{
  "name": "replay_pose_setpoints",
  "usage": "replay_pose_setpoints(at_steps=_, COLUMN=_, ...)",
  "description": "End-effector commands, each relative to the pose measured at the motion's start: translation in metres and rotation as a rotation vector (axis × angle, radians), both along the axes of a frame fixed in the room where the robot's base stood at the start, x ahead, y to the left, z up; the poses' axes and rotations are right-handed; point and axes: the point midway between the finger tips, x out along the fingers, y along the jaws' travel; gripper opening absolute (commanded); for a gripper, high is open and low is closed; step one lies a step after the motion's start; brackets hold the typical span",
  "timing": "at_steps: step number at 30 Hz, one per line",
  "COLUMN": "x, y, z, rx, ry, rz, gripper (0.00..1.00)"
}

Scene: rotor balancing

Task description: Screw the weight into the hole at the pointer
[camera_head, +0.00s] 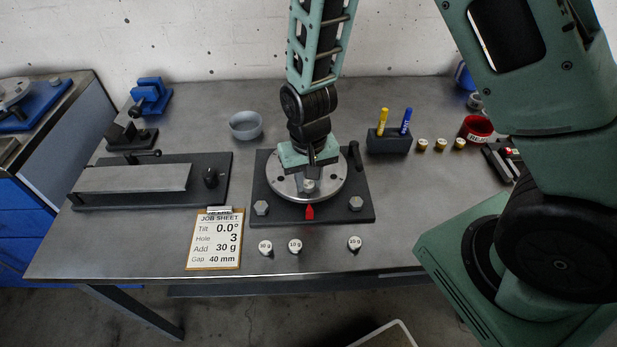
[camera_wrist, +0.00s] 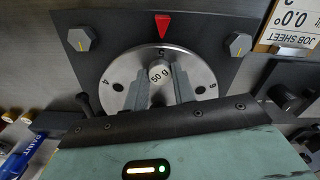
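A round metal rotor disc (camera_head: 335,188) lies on a dark base plate (camera_head: 357,215). A red pointer (camera_head: 309,212) stands at its front edge; it also shows in the wrist view (camera_wrist: 162,24), with the number 5 beside it on the disc (camera_wrist: 123,70). My gripper (camera_head: 309,178) points down over the disc. In the wrist view its two fingers (camera_wrist: 160,90) close on the sides of a small weight (camera_wrist: 159,74), whose label seems to read 50 g. The weight is by the pointer and hides any hole under it; how deep it sits cannot be told.
The job sheet (camera_head: 215,240) reads tilt 0.0°, hole 3, add 30 g, gap 40 mm. Loose weights (camera_head: 265,247) (camera_head: 295,246) (camera_head: 354,243) lie at the table's front. Hex bolts (camera_head: 261,207) (camera_head: 355,203) flank the pointer. A marker holder (camera_head: 388,141) and grey bowl (camera_head: 245,125) stand behind.

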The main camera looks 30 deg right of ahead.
Motion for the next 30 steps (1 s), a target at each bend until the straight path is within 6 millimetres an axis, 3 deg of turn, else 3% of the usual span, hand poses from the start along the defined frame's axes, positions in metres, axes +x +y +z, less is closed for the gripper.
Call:
replay_pose_setpoints(at_steps=15, x=0.000, y=0.000, z=0.051, rx=0.000, ry=0.000, rz=0.000, gripper=0.01)
replay_pose_setpoints(at_steps=30, x=0.000, y=0.000, z=0.050, rx=0.000, ry=0.000, rz=0.000, gripper=0.01)
